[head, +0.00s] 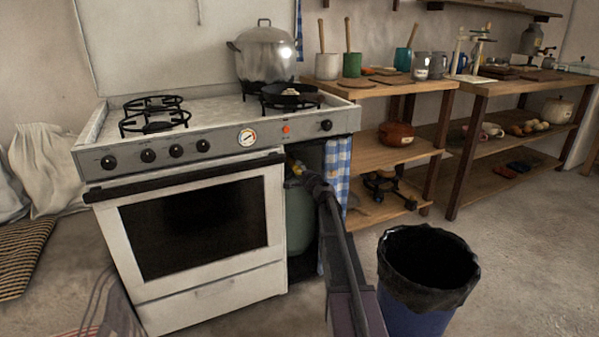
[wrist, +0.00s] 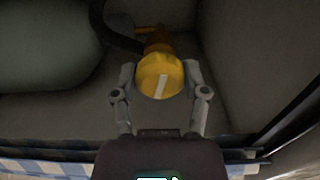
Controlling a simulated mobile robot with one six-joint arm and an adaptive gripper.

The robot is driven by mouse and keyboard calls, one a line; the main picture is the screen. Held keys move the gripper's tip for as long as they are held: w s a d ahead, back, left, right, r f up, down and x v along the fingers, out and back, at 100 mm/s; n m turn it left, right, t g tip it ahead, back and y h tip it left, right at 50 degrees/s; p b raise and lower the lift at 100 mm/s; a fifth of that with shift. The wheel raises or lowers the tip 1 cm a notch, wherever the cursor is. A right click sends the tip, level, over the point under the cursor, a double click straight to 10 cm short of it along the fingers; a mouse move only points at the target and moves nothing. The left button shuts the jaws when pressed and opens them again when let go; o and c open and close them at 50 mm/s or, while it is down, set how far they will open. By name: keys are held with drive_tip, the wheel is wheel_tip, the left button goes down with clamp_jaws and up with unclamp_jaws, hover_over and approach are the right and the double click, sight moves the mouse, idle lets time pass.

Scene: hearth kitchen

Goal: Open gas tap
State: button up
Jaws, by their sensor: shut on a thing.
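The gas tap is a round yellow knob with a pale stripe, seen in the wrist view (wrist: 160,76). My gripper (wrist: 160,80) has its two grey fingers closed on either side of the knob. The stripe runs nearly upright in that picture, with a slight tilt. In the head view a bit of yellow (head: 293,163) shows in the open compartment at the right of the stove, where my gripper (head: 302,174) reaches in; my arm hides most of it. A grey-green gas cylinder (head: 298,215) stands in that compartment, and a dark hose (wrist: 115,35) runs to the tap.
The white stove (head: 190,290) stands left of the compartment. A blue checked curtain (head: 338,165) hangs at its right side, close to my arm. A blue bin with a black liner (head: 415,305) stands on the floor to the right. Wooden shelves (head: 400,155) are behind it.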

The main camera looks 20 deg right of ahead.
drive_tip(key=shift+w+n, duration=0.15)
drive_tip(key=shift+n, duration=1.45)
drive_tip(key=o, duration=1.1)
drive_tip(key=shift+o, duration=0.2)
drive_tip(key=shift+s, duration=0.2)
drive_tip(key=s, duration=1.1)
drive_tip(key=shift+s+d, duration=0.2)
drive_tip(key=shift+s, duration=0.2)
